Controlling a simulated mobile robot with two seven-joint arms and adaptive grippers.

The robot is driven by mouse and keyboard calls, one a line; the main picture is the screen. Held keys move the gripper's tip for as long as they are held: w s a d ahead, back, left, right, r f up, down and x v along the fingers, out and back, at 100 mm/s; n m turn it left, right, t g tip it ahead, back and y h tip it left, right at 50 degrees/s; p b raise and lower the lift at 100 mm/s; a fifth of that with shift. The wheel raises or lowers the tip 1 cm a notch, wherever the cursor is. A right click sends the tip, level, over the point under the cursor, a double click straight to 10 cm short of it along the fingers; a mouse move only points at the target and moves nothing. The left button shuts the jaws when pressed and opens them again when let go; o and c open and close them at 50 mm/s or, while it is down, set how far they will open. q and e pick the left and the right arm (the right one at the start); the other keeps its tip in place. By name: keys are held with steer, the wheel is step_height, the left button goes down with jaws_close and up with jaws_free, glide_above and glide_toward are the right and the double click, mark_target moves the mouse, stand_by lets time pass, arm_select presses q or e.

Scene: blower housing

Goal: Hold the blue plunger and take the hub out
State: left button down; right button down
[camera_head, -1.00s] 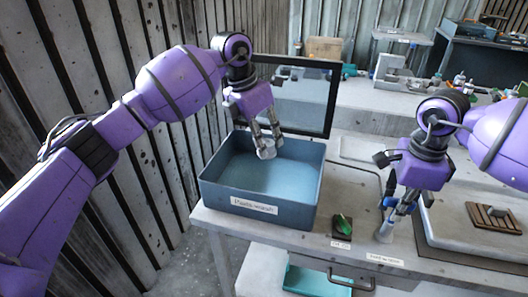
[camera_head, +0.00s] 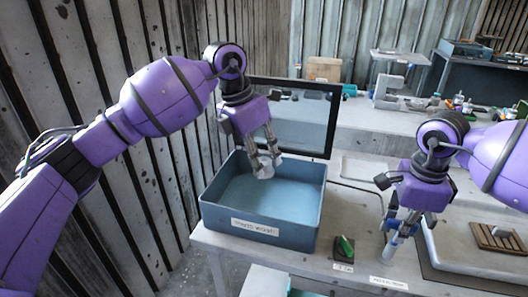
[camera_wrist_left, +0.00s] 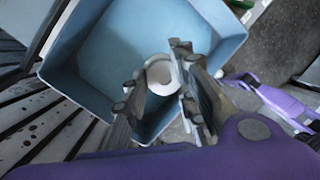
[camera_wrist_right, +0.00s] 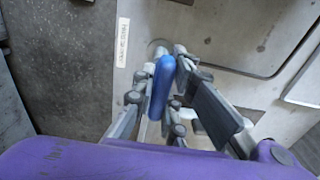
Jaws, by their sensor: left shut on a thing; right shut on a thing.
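My left gripper (camera_head: 264,158) is shut on a pale grey, round hub (camera_head: 263,172) at the back right of the blue wash bin (camera_head: 262,238). In the left wrist view the hub (camera_wrist_left: 160,72) shows as a ring between the fingertips, over the bin floor; its height above the floor is unclear. My right gripper (camera_head: 393,222) is shut on the blue plunger over the bench, right of the bin. The blue plunger (camera_wrist_right: 161,88) stands long between the fingers in the right wrist view. A grey cylindrical end (camera_head: 391,246) hangs below the right fingers; its lower contact is unclear.
A dark-framed clear panel (camera_head: 300,118) stands behind the bin. A green switch on a dark block (camera_head: 344,247) sits between bin and right gripper. A slatted brown tray (camera_head: 498,238) lies at right. Corrugated walls close off the left.

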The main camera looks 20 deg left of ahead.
arm_select(q)
steer(key=s, duration=1.4)
arm_select(e)
steer(key=shift+r, duration=2.25)
steer(key=c, duration=1.7)
jaws_free()
steer(key=shift+w, duration=0.1)
arm_select(q)
steer(key=shift+w, duration=0.15)
